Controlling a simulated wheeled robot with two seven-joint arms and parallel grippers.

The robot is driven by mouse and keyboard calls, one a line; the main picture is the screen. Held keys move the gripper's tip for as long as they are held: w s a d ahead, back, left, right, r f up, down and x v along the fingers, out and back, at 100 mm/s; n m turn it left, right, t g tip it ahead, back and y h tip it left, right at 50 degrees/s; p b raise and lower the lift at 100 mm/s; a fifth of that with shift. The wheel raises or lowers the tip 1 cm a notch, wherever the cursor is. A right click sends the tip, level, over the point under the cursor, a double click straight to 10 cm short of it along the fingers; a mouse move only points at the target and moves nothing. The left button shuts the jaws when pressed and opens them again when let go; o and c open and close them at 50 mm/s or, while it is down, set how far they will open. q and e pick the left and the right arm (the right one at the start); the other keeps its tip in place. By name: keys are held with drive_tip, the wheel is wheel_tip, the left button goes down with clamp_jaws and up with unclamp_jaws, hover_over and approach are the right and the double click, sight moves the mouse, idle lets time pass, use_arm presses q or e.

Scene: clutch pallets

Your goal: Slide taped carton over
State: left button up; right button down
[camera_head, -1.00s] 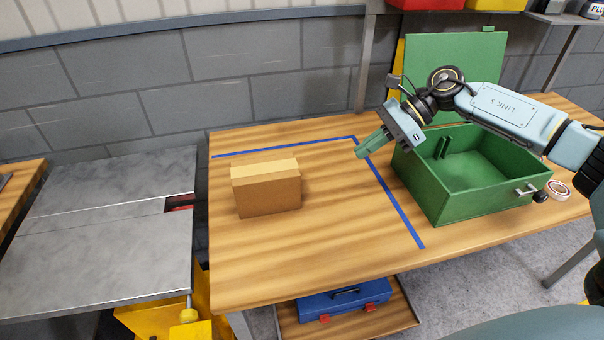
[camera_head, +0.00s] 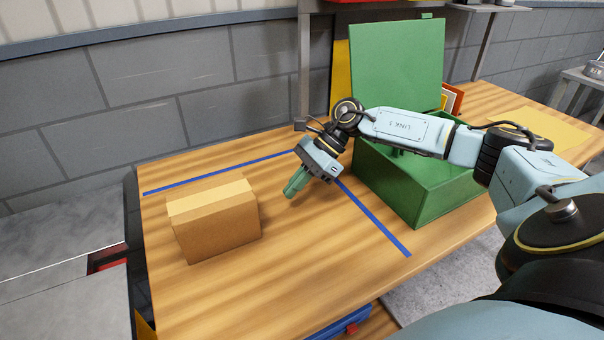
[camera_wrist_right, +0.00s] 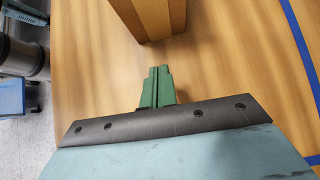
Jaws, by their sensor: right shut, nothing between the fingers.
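The taped carton (camera_head: 215,222) is a brown box with a paler tape strip along its top. It stands upright on the wooden table (camera_head: 300,265), left of my right gripper and inside the blue tape lines. My right gripper (camera_head: 291,191) has green fingers, shut and empty, pointing down beside the carton with a gap between them. In the right wrist view the shut fingers (camera_wrist_right: 158,80) point toward the carton (camera_wrist_right: 150,14), whose lower part shows at the top edge. My left gripper does not show.
Blue tape (camera_head: 375,222) marks a corner on the table. A green box (camera_head: 425,200) with its lid raised stands to the right, partly behind my right arm. A grey metal surface (camera_head: 55,250) lies left of the table. The table in front of the carton is clear.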

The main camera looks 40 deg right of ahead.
drive_tip(key=x, duration=0.4)
drive_tip(key=a, duration=0.3)
drive_tip(key=shift+w, duration=0.4)
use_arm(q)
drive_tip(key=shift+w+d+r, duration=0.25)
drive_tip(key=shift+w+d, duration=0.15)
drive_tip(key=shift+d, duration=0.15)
use_arm(e)
drive_tip(key=shift+w+a, duration=0.1)
drive_tip(key=shift+a, duration=0.25)
